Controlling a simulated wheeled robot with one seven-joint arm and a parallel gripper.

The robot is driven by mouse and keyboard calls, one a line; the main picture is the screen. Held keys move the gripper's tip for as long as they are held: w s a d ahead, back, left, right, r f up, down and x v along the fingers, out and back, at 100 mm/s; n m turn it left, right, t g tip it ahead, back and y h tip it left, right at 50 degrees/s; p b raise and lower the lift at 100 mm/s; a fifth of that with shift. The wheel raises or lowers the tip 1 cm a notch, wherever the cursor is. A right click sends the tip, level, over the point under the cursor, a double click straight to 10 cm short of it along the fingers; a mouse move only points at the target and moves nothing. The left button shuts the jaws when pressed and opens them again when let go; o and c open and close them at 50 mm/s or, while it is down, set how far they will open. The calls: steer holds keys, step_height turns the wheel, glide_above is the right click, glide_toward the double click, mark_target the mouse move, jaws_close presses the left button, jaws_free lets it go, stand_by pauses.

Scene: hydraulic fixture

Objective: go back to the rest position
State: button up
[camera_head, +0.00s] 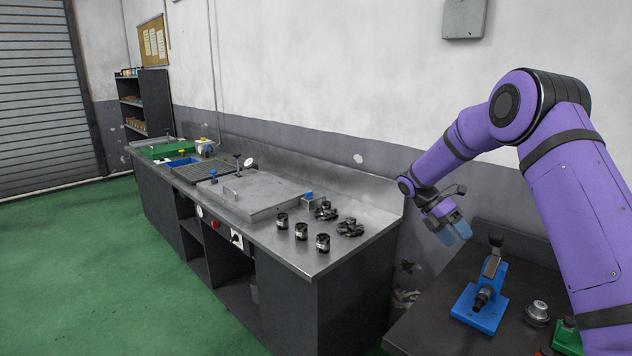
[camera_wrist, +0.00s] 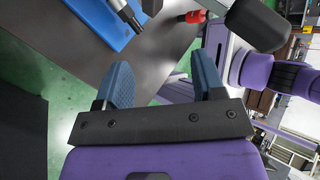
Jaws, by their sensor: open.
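My gripper (camera_head: 454,229) is at the end of my purple arm, raised above the left part of the dark table at the right. In the wrist view my gripper (camera_wrist: 162,85) shows two blue fingers spread apart with nothing between them. The blue fixture (camera_head: 480,300) stands on the dark table, below and to the right of my gripper, apart from it. It has an upright lever with a black knob (camera_head: 496,238). In the wrist view part of the blue fixture (camera_wrist: 100,22) shows at the top, with a metal rod and a large black knob (camera_wrist: 256,24).
A round metal part (camera_head: 537,310) and a green item (camera_head: 568,338) sit on the dark table (camera_head: 425,325) right of the fixture. A long steel workbench (camera_head: 355,215) at the left carries several black cylindrical parts and a flat metal plate (camera_head: 255,192). The green floor (camera_head: 80,270) is clear.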

steer(key=s+a+r+m+t+y, duration=0.25)
steer(key=s+r+m, duration=0.35)
steer(key=s+r, duration=0.45)
steer(key=s+a+r+m+t+y, duration=0.1)
steer(key=s+r+m+t, duration=0.3)
steer(key=s+r, duration=0.6)
steer(key=s+a+r+m+t+y, duration=0.1)
steer(key=s+m+t+y, duration=0.1)
steer(key=s+m, duration=0.4)
steer(key=s+a+m+t+y, duration=0.1)
steer(key=s+m, duration=0.5)
steer(key=s, duration=0.8)
steer(key=shift+a+r+m+t+y, duration=0.4)
steer(key=shift+a+t, duration=0.4)
steer(key=shift+t, duration=0.45)
steer(key=shift+s, duration=0.1)
